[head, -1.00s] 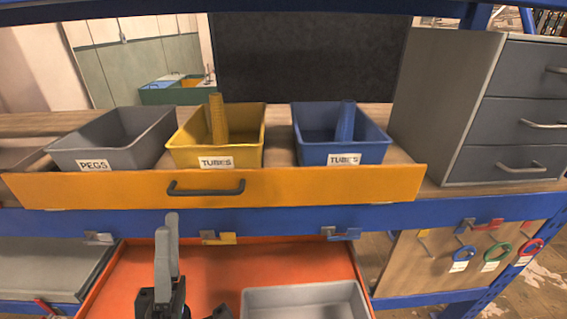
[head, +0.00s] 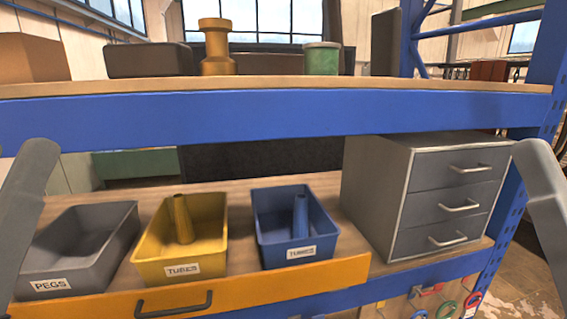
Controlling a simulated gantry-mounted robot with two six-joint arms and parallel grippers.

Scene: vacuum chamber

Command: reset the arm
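Grey rounded parts of my own arms stand at the left and right edges of the head view, close to the camera. Neither gripper shows between or beyond them, so I cannot see the fingers or whether they hold anything. The yellow bin (head: 155,254) labelled TUBES has a yellow tube (head: 182,220) leaning in it. The blue bin (head: 268,236) labelled TUBES has a blue tube (head: 300,215) in it. The grey bin (head: 75,262) labelled PEGS looks empty.
A grey three-drawer cabinet (head: 440,195) stands right of the bins. The orange drawer front (head: 260,288) runs below them. A blue beam (head: 240,122) crosses above. The upper shelf holds an ochre spool-shaped part (head: 217,48) and a green canister (head: 321,59).

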